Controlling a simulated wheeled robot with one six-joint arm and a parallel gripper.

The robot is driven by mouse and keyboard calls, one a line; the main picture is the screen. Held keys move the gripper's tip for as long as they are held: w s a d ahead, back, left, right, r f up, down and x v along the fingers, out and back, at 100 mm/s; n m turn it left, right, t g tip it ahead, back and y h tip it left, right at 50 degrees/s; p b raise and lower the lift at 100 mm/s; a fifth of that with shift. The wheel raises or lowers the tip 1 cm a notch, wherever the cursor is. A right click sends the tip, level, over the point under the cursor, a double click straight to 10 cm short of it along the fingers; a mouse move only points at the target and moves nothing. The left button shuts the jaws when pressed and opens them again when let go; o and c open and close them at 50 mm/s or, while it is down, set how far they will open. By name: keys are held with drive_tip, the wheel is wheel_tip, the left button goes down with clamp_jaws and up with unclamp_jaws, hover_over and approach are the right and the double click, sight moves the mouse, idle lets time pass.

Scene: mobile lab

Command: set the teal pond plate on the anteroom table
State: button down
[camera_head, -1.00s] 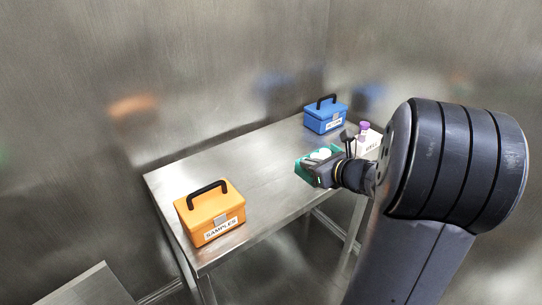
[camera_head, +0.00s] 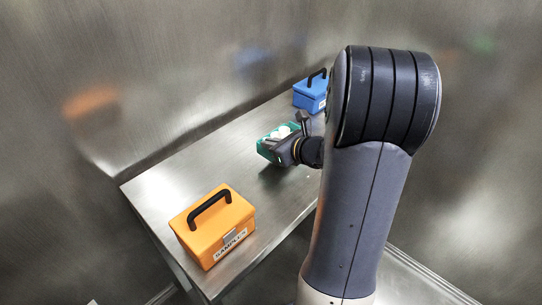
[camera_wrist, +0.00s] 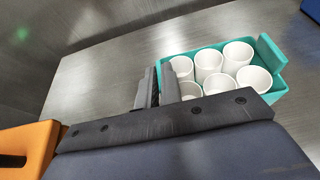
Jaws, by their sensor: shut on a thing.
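The teal pond plate (camera_head: 266,150) is a teal tray with several white cups in it. In the wrist view the teal tray (camera_wrist: 275,60) lies at the upper right, its cups upright. My gripper (camera_head: 283,146) is shut on the tray's near left side, and its fingers (camera_wrist: 158,88) hide part of that wall. The tray is over the metal anteroom table (camera_head: 165,176), with a dark shadow below it. I cannot tell whether it touches the top.
An orange case labelled SAMPLES (camera_head: 213,226) stands at the table's near end. A blue case (camera_head: 310,95) stands at the far end, partly behind my arm. The table top between the orange case and the tray is clear. Metal walls stand behind.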

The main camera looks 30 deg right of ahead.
drive_tip(key=shift+f+b, duration=0.35)
drive_tip(key=shift+f, duration=1.6)
drive_tip(key=shift+f, duration=0.15)
drive_tip(key=c, duration=1.6)
unclamp_jaws()
drive_tip(key=shift+r, duration=0.3)
drive_tip(key=p+v, duration=0.1)
drive_tip(key=v, duration=1.1)
drive_tip(key=shift+f, duration=0.2)
